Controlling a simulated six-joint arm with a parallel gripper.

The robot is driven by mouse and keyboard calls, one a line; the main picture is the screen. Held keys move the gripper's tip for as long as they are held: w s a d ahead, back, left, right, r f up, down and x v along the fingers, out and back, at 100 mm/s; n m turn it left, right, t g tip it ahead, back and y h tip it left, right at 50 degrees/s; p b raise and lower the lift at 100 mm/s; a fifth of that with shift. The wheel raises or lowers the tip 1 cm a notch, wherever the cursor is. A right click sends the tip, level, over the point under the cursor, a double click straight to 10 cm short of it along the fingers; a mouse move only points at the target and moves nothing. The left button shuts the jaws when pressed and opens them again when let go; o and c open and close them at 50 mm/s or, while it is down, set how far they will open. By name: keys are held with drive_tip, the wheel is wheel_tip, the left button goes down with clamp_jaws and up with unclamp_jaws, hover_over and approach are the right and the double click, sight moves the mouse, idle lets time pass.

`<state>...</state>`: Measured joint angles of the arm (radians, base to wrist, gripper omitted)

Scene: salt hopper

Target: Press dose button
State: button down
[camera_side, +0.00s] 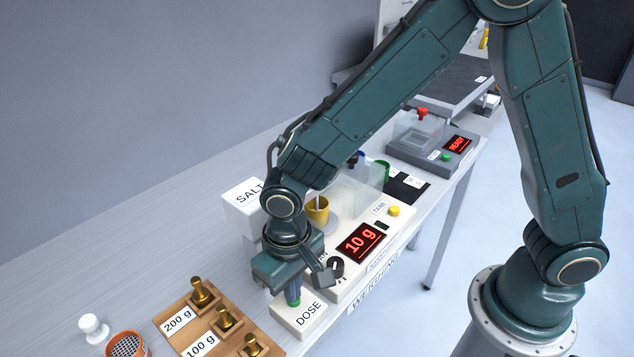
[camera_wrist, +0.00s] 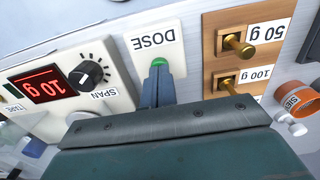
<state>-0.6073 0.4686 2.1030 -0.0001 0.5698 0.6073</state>
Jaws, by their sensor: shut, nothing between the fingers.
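The dose button (camera_wrist: 160,62) is a small green button on a white plate marked DOSE (camera_wrist: 145,42). In the side view the DOSE plate (camera_side: 310,318) is at the bottom, in front of the balance. My gripper (camera_side: 293,300) is shut and empty and points down over the plate. In the wrist view my gripper's fingertips (camera_wrist: 158,74) are right at the green button and cover part of it. I cannot tell whether they touch it. The white hopper marked SALT (camera_side: 243,205) stands behind my wrist. A yellow cup (camera_side: 317,212) is on the balance.
The balance display (camera_side: 361,243) reads 10 g, with a black SPAN knob (camera_wrist: 90,74) beside it. A wooden block with brass weights (camera_side: 199,292) is left of the plate. An orange sieve (camera_side: 128,345) lies farther left. A grey machine (camera_side: 435,150) reads READY.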

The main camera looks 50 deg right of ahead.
drive_tip(key=shift+s+f, duration=0.1)
drive_tip(key=shift+f, duration=0.75)
drive_tip(key=shift+d, duration=0.1)
drive_tip(key=shift+r, duration=0.15)
wheel_tip(320, 180, up, 14)
drive_tip(key=shift+w+r, duration=0.15)
drive_tip(key=shift+w, duration=0.05)
idle(0.7)
drive_tip(key=s+d+r+t, duration=0.1)
drive_tip(key=s+d+r, duration=0.1)
drive_tip(key=d+r, duration=0.3)
drive_tip(key=s+d+r+t, duration=0.1)
drive_tip(key=s+d+r, duration=0.15)
drive_tip(key=d, duration=0.45)
drive_tip(key=s+d+r+t, duration=0.1)
drive_tip(key=s+d+t, duration=0.2)
drive_tip(key=s+d, duration=0.6)
drive_tip(key=shift+s+d+r+t, duration=0.2)
drive_tip(key=shift+s+d+t, duration=0.1)
drive_tip(key=shift+d, duration=0.1)
